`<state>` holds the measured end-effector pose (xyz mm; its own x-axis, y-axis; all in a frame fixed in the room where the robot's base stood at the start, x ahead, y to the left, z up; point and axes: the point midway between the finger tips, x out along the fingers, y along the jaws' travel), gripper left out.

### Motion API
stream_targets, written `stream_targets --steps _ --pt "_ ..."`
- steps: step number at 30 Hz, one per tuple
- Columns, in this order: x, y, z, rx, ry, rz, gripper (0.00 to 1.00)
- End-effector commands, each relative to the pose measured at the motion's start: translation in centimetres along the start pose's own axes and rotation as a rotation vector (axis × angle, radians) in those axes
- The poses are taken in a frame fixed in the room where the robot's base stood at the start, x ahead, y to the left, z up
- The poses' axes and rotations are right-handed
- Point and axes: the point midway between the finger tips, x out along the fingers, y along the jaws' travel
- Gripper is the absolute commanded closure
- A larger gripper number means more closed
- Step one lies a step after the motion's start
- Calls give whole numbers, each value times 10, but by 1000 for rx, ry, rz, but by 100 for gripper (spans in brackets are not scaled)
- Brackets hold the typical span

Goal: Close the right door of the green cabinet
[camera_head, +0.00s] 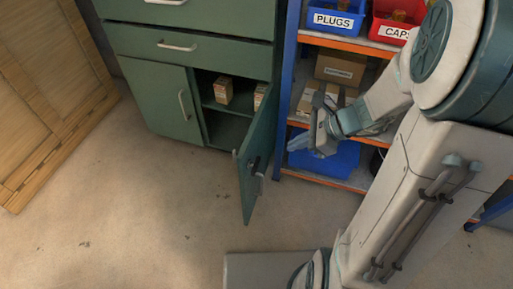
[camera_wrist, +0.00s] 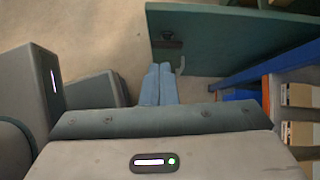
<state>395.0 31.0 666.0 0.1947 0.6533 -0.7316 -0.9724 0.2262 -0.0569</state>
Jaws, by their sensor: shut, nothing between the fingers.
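The green cabinet (camera_head: 190,65) stands at the upper left in the head view. Its right door (camera_head: 262,138) is wide open, swung out toward the front, with a handle and dark latch part near its free edge. The door also fills the upper right of the wrist view (camera_wrist: 235,45). The left door (camera_head: 160,95) is shut. My gripper (camera_head: 297,142) is to the right of the open door, apart from it. In the wrist view my gripper's blue fingers (camera_wrist: 160,72) are together and empty, pointing toward the door's lower left edge.
A blue and orange shelf rack (camera_head: 291,75) stands right of the cabinet, with PLUGS (camera_head: 336,20) and CAPS (camera_head: 393,30) bins and a blue bin (camera_head: 335,160) low down. Small boxes (camera_head: 223,91) sit inside the cabinet. A wooden panel (camera_head: 50,90) is at left. The front floor is clear.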

Motion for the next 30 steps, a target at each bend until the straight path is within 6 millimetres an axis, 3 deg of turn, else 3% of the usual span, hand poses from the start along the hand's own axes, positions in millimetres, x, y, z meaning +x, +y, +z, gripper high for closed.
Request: stream_targets --steps 1,8,21,30 --pt "8 -4 -9 51 -14 -13 100" --pt "24 -10 -13 120 -37 -30 100" --pt "115 -12 -11 115 -35 -27 100" --pt "135 -17 18 113 -34 -30 100"
